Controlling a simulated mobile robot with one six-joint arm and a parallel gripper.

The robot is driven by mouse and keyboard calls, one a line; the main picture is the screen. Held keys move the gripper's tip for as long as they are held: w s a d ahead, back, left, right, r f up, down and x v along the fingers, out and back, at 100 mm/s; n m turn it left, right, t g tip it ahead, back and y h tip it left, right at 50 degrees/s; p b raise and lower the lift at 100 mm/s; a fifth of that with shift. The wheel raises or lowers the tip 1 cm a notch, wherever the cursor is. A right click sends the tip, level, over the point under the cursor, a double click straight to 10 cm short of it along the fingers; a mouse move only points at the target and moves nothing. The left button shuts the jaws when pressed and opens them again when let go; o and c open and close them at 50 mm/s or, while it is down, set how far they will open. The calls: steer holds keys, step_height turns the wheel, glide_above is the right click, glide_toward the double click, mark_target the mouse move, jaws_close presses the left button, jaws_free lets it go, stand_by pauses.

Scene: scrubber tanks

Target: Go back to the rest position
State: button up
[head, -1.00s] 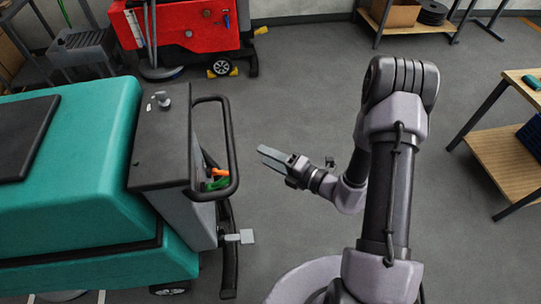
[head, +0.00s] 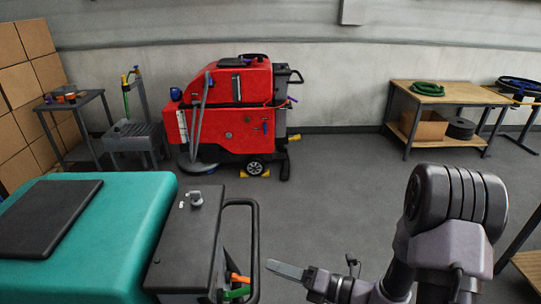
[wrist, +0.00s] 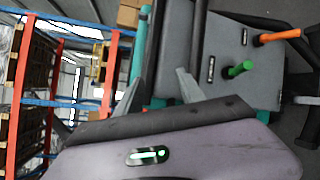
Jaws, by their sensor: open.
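My gripper (head: 285,269) is in the lower middle of the head view, just right of the teal scrubber's black handle loop (head: 257,235). It points left towards the scrubber, and a gap shows between them. In the wrist view my gripper (wrist: 158,88) has its two fingers apart with nothing between them. The teal scrubber (head: 110,225) stands at the lower left. An orange lever (wrist: 280,35) and a green lever (wrist: 240,69) on its grey rear panel show in the wrist view. My arm is bent at the lower right.
A red scrubber (head: 235,120) stands by the back wall with yellow chocks at its wheel. A wooden bench (head: 450,93) with a green hose stands at back right. A grey mop bucket (head: 135,137) and a small dark table (head: 75,103) are at back left. The middle floor is clear.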

steer(key=s+a+r+n+g+h+b, duration=0.2)
steer(key=s+r+n+g, duration=0.15)
steer(key=s+n, duration=0.5)
steer(key=s+a+r+n+g+h+b, duration=0.25)
steer(key=s+n+g, duration=0.3)
steer(key=n, duration=0.55)
steer(key=s+d+r+n+t+h+b, duration=0.1)
steer(key=s+d+r+n+t+h, duration=0.1)
steer(key=d+n+t+h, duration=0.1)
steer(key=s+d+r+n+t+h+b, duration=0.1)
steer(key=s+d+n+t+h, duration=0.2)
steer(key=d+n, duration=0.4)
steer(key=n+h, duration=0.1)
steer(key=n, duration=0.2)
steer(key=shift+r+t+h, duration=0.3)
steer(key=shift+r+h, duration=0.05)
steer(key=shift+r, duration=0.05)
